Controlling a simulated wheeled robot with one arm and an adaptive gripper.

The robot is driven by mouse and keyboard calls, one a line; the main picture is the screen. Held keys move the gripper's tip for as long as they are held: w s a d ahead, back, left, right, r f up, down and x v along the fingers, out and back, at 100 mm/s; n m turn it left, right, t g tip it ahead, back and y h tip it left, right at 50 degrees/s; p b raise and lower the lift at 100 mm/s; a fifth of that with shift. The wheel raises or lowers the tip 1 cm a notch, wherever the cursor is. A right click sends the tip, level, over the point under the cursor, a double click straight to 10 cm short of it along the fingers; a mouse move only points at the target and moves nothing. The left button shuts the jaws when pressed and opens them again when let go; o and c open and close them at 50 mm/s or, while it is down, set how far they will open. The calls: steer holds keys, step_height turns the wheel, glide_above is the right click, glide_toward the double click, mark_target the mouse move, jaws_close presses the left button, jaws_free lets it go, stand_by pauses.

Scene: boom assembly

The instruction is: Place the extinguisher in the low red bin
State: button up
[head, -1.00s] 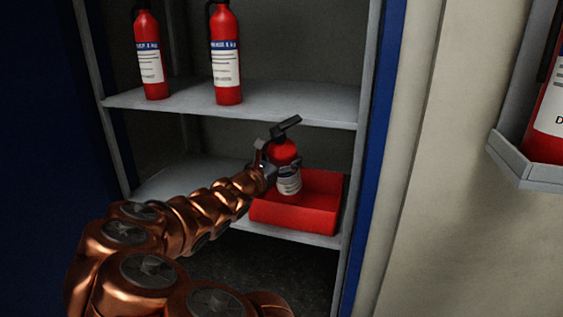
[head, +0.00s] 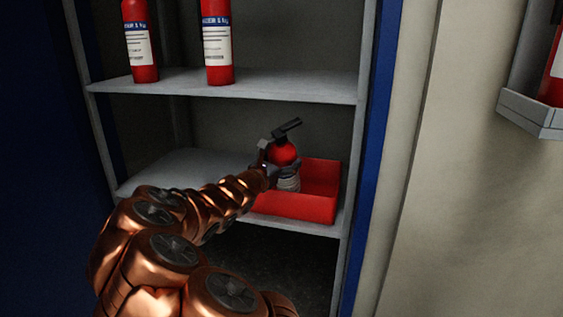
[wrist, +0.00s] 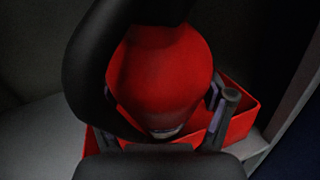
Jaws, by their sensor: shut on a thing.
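The extinguisher (head: 283,153) is a small red bottle with a black handle and a white label. It stands nearly upright at the left part of the low red bin (head: 312,207), its lower end inside the bin's outline. Whether its base touches the bin floor is hidden by the front wall. My gripper (head: 270,168) is shut on the extinguisher's body from the left. In the wrist view the extinguisher (wrist: 163,75) fills the middle between the fingers (wrist: 165,130), with the red bin (wrist: 245,110) behind and below it.
The bin sits on the lower shelf (head: 165,172) of a cabinet. The upper shelf (head: 290,88) passes above, holding two more extinguishers (head: 217,40). The cabinet's right post (head: 357,150) is close to the bin. A wall bracket (head: 535,113) holds another extinguisher at right.

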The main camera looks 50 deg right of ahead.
steer(key=shift+w+d+r+y+p, duration=0.2)
steer(key=shift+d+r+y+p, duration=0.1)
steer(key=shift+d, duration=0.2)
steer(key=shift+w+d+r+y+p, duration=0.2)
steer(key=shift+d+r+y, duration=0.1)
steer(key=shift+d, duration=0.25)
steer(key=shift+w+d+r+y+p, duration=0.2)
steer(key=shift+d+r+y, duration=0.1)
steer(key=shift+d, duration=0.2)
steer(key=d+p, duration=0.1)
steer(key=p, duration=0.1)
steer(key=r+y+p, duration=0.1)
steer(key=p, duration=0.2)
steer(key=shift+w+d+n, duration=0.35)
steer(key=shift+d+n, duration=0.05)
steer(key=shift+w+d+f+g+y+p, duration=0.2)
steer(key=shift+d+g+y+p, duration=0.15)
steer(key=shift+p, duration=0.6)
steer(key=shift+w+d+r+p, duration=0.1)
steer(key=shift+d+r+p, duration=0.1)
steer(key=shift+p, duration=0.5)
steer(key=shift+d+r+y+p, duration=0.15)
steer(key=shift+d+y+p, duration=0.1)
steer(key=shift+p, duration=0.55)
steer(key=d+p, duration=0.1)
steer(key=p, duration=0.3)
steer(key=shift+w+d+r+y+p, duration=0.1)
steer(key=shift+w+d+y+p, duration=0.25)
steer(key=shift+y+p, duration=0.05)
steer(key=shift+p, duration=0.3)
